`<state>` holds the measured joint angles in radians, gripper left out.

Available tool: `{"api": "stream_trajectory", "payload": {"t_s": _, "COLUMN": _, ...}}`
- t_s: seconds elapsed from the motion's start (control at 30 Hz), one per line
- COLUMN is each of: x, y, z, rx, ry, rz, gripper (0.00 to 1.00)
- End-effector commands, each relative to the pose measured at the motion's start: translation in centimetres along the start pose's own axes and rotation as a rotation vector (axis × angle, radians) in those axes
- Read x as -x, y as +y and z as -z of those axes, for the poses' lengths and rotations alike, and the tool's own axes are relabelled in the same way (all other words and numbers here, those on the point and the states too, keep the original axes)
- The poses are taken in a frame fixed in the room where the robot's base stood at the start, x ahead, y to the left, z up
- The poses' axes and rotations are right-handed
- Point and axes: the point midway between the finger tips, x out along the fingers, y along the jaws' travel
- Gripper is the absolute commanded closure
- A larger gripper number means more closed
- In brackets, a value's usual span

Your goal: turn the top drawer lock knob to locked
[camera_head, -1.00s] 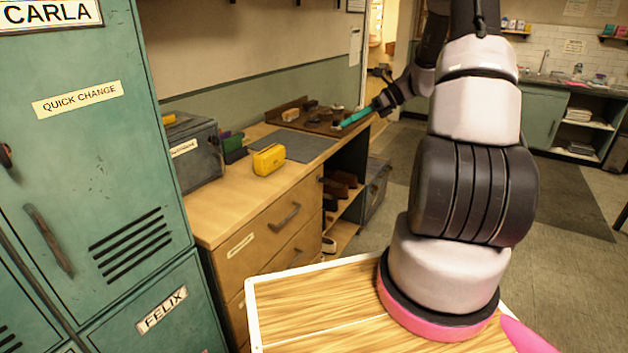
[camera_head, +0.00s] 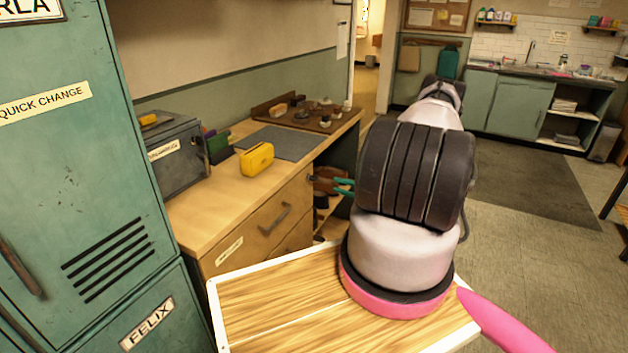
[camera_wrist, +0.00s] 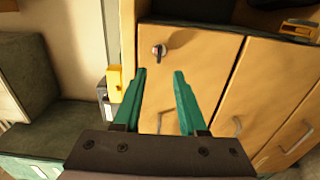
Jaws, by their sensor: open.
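My gripper (camera_wrist: 159,72) has two teal fingers, spread apart and empty, with the knob just beyond the tips in the picture. In the head view the teal fingertips (camera_head: 344,187) show beside the bench's drawers, and my arm hides the rest.
The wooden bench (camera_head: 200,218) carries a yellow box (camera_head: 257,159), a grey mat (camera_head: 285,141), a dark metal case (camera_head: 176,155) and a tray of small items. Green lockers (camera_head: 80,180) stand at left. Open floor (camera_head: 535,255) lies at right.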

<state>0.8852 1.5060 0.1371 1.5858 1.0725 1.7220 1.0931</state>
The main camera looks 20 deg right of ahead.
Motion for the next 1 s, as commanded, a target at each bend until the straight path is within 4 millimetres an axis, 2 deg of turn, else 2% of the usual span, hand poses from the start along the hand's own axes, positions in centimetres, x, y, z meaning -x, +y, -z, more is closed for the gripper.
{"api": "stream_trajectory", "payload": {"t_s": 0.3, "x": -6.0, "y": 0.1, "z": 0.1, "rx": 0.004, "ry": 0.006, "rz": 0.000, "gripper": 0.59}}
{"api": "stream_trajectory", "payload": {"t_s": 0.5, "x": -8.8, "y": 0.1, "z": 0.1, "rx": 0.004, "ry": 0.005, "rz": 0.001, "gripper": 0.59}}
{"api": "stream_trajectory", "payload": {"t_s": 0.7, "x": -9.9, "y": 0.1, "z": 0.1, "rx": 0.004, "ry": 0.004, "rz": 0.001, "gripper": 0.59}}
{"api": "stream_trajectory", "payload": {"t_s": 0.93, "x": -10.0, "y": 0.1, "z": 0.1, "rx": 0.004, "ry": 0.003, "rz": 0.001, "gripper": 0.59}}
{"api": "stream_trajectory", "payload": {"t_s": 0.97, "x": -10.0, "y": 0.1, "z": 0.1, "rx": 0.004, "ry": 0.003, "rz": 0.001, "gripper": 0.66}}
{"api": "stream_trajectory", "payload": {"t_s": 1.0, "x": -9.9, "y": 0.1, "z": 0.1, "rx": 0.003, "ry": 0.003, "rz": 0.001, "gripper": 0.82}}
